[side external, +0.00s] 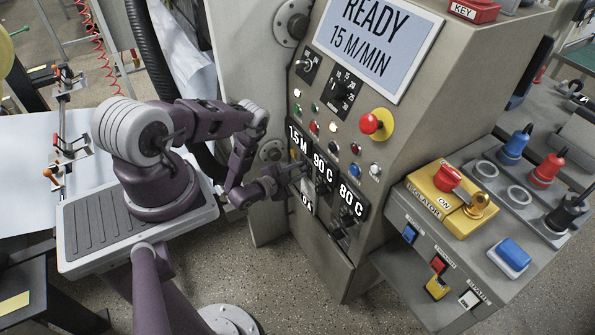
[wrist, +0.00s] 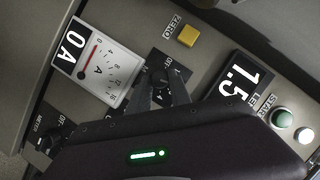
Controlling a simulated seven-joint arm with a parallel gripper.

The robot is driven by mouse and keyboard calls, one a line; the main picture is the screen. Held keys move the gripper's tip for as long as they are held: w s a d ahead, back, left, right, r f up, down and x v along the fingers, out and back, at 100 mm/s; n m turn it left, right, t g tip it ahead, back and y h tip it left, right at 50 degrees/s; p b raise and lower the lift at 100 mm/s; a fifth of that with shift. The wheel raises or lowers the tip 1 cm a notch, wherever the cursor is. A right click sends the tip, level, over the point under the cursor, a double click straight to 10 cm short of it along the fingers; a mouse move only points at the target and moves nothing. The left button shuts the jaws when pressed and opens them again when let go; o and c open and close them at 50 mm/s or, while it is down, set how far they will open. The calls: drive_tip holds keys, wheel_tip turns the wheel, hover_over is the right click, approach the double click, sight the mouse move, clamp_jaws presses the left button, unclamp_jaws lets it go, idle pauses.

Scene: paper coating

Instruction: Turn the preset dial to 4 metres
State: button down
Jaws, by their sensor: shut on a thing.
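My gripper (side external: 298,173) reaches the front panel of the grey machine just below the readout "1.5 M" (side external: 297,141). In the wrist view, my gripper (wrist: 163,93) is shut on a dark dial (wrist: 158,77), with one finger on each side. The dial sits on a small black plate marked "OFF". Most of its scale is hidden by the fingers and gripper body, so its setting cannot be read. The readout also shows in the wrist view as "1.5" (wrist: 232,90), partly cut off by the gripper.
A yellow button marked "ZERO" (wrist: 188,36) and an ammeter (wrist: 97,67) reading "0 A" flank the dial. Readouts "90 C" (side external: 323,169) and "80 C" (side external: 352,200) lie to the right. The screen (side external: 372,40) says "READY 15 M/MIN". A red stop button (side external: 371,123) sits above.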

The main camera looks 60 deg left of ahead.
drive_tip(key=c, duration=1.2)
unclamp_jaws()
